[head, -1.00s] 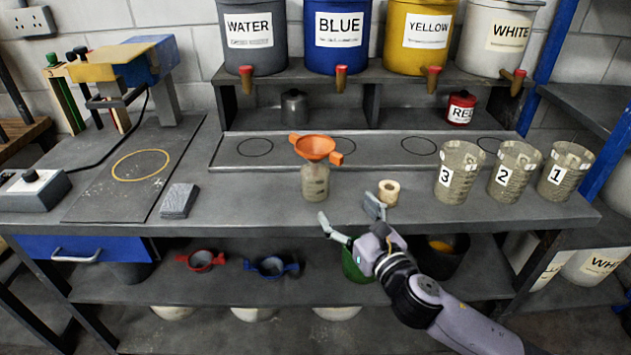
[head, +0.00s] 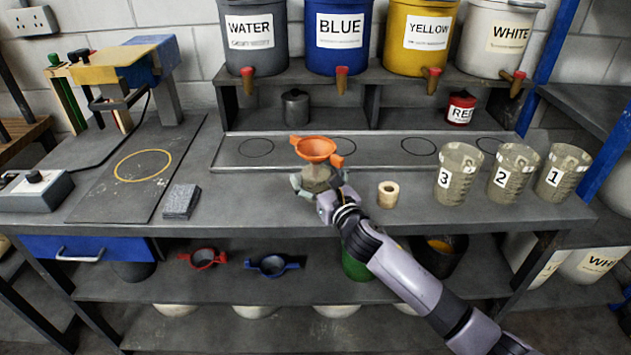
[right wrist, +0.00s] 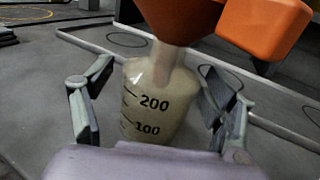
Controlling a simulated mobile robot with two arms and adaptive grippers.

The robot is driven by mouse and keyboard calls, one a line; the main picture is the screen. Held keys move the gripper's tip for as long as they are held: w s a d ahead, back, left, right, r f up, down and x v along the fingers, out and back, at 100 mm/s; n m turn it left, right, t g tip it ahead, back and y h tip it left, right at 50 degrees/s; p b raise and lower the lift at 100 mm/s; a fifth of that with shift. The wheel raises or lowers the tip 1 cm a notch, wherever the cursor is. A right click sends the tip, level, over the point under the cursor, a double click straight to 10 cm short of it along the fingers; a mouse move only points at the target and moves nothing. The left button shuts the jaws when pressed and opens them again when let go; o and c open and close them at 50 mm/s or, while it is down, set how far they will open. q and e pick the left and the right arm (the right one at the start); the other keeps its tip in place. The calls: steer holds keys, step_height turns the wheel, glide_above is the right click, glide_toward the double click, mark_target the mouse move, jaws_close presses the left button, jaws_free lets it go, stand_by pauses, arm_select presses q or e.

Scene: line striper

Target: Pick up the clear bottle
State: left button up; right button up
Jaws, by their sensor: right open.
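The clear bottle (right wrist: 155,105) stands upright on the bench with an orange funnel (head: 315,149) in its mouth. Marks 100 and 200 show on the bottle in the right wrist view. My right gripper (right wrist: 160,100) is open, with one finger on each side of the bottle. A gap shows between the left finger and the bottle; the right finger is close to it, and I cannot tell if it touches. In the head view the right gripper (head: 318,182) hides most of the bottle (head: 318,172). My left gripper is not in view.
Numbered clear beakers (head: 458,172) stand farther right. A grey block (head: 181,201) lies to the left. Behind is a tray (head: 385,152) with ring marks, under a shelf of labelled buckets (head: 338,38).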

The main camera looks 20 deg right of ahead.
steer(key=shift+w+a, duration=0.1)
steer(key=shift+w, duration=0.4)
steer(key=shift+c, duration=0.4)
steer(key=c, duration=1.2)
